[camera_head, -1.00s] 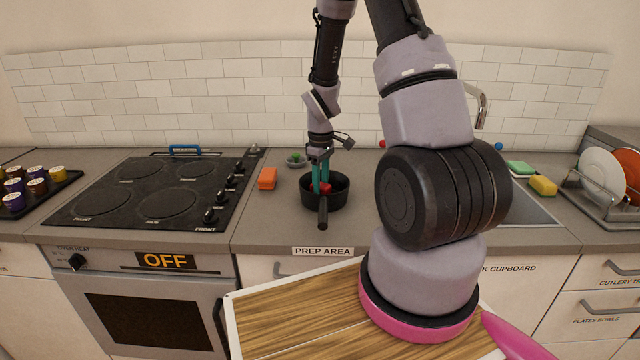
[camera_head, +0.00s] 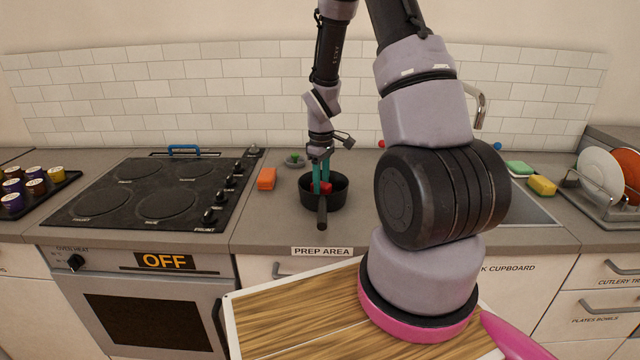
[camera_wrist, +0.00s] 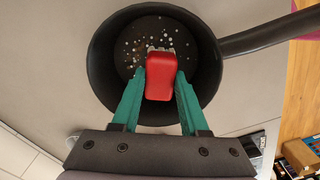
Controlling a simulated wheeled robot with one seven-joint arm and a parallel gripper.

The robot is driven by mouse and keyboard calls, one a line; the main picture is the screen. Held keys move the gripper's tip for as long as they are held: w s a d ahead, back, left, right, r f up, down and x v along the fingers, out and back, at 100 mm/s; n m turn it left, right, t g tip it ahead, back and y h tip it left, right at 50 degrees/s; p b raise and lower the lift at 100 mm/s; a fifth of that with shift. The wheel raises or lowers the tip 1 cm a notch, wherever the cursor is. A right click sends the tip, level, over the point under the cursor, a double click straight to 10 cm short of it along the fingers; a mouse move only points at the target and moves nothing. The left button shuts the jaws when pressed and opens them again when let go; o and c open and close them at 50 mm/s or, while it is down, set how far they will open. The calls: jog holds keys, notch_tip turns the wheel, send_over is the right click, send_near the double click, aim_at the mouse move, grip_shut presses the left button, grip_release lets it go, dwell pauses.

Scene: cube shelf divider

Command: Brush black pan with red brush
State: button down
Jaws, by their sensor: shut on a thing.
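The black pan (camera_head: 338,199) stands on the grey counter between the stove and the sink, with its handle toward the front edge. It also shows in the wrist view (camera_wrist: 101,57), with several small pale specks on its inner floor. My gripper (camera_head: 321,187) has green fingers and points down into the pan. In the wrist view my gripper (camera_wrist: 161,80) is shut on the red brush (camera_wrist: 161,76), which is inside the pan's rim. The red brush is also visible in the head view (camera_head: 326,188). Bristles show at its far edge; whether they touch the pan floor is unclear.
An orange block (camera_head: 267,178) and a small grey dish with a green item (camera_head: 295,160) lie left of the pan. The stove (camera_head: 150,190) is further left. A yellow sponge (camera_head: 542,186), a green sponge (camera_head: 519,167) and a dish rack (camera_head: 612,200) are at right.

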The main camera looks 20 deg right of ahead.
jog(key=shift+w+d, duration=0.35)
jog(key=shift+d, duration=0.15)
jog(key=shift+s+a+f, duration=0.1)
jog(key=shift+s+a, duration=0.7)
jog(key=shift+a, duration=0.2)
jog(key=shift+w+d, duration=0.75)
jog(key=shift+d, duration=0.25)
jog(key=shift+s+a+r, duration=0.2)
jog(key=shift+s+a, duration=0.5)
jog(key=shift+a, duration=0.25)
jog(key=shift+r, duration=0.2)
jog(key=shift+r, duration=0.75)
